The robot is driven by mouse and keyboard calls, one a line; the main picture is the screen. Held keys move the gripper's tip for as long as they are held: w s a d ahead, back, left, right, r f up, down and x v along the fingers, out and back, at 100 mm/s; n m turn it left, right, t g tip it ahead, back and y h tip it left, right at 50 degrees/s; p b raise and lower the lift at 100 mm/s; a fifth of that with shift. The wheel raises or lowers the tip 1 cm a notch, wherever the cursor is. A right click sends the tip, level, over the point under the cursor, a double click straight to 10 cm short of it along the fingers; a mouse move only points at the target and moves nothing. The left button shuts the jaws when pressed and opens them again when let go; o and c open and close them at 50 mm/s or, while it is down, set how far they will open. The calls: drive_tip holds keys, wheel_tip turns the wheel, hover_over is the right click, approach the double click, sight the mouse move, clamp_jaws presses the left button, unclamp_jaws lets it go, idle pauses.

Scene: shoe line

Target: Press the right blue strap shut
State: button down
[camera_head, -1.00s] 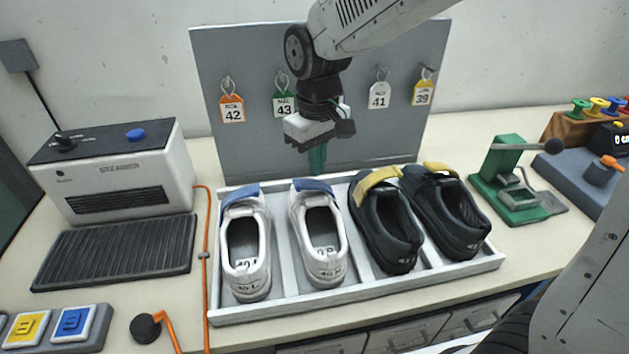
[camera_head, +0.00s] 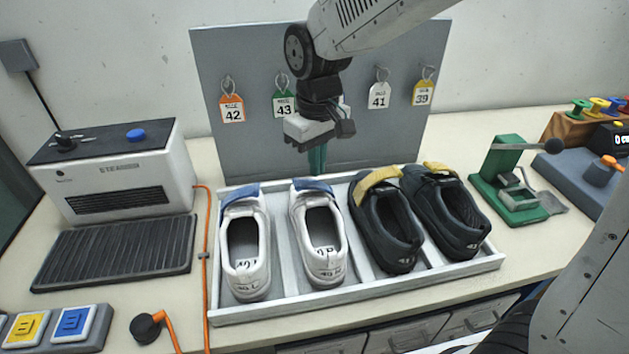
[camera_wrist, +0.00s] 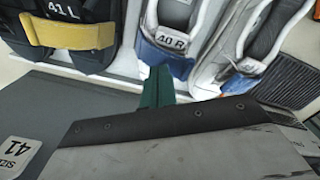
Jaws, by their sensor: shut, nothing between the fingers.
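The right blue strap (camera_head: 313,186) is at the far end of the right white shoe (camera_head: 324,262). In the wrist view this strap (camera_wrist: 165,59) shows beside the shoe's 40 R label. I cannot tell whether it lies flat or stands off the shoe. The left blue strap (camera_head: 240,194) crosses the far end of the left white shoe (camera_head: 244,270). My gripper (camera_head: 317,162) is shut and empty, pointing down just behind the right blue strap. Its green tip (camera_wrist: 157,88) shows close by the strap in the wrist view; contact cannot be told.
The white tray (camera_head: 350,297) also holds two black shoes with yellow straps (camera_head: 376,179) on the right. A grey board (camera_head: 240,150) with numbered tags stands behind. A steamer (camera_head: 118,175) stands left, a green press (camera_head: 508,195) right.

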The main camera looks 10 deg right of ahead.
sight(317, 183)
drive_tip(key=shift+f, duration=0.1)
drive_tip(key=shift+f, duration=1.6)
wheel_tip(317, 183, up, 9)
idle(0.5)
drive_tip(key=s+d+m, duration=0.3)
drive_tip(key=s+d, duration=0.5)
drive_tip(key=s, duration=0.3)
drive_tip(key=s+d+m+t, duration=0.1)
drive_tip(key=s+d+m, duration=0.2)
drive_tip(key=s+d, duration=0.5)
drive_tip(key=s, duration=0.2)
drive_tip(key=shift+s+r, duration=0.35)
drive_tip(key=shift+r, duration=0.05)
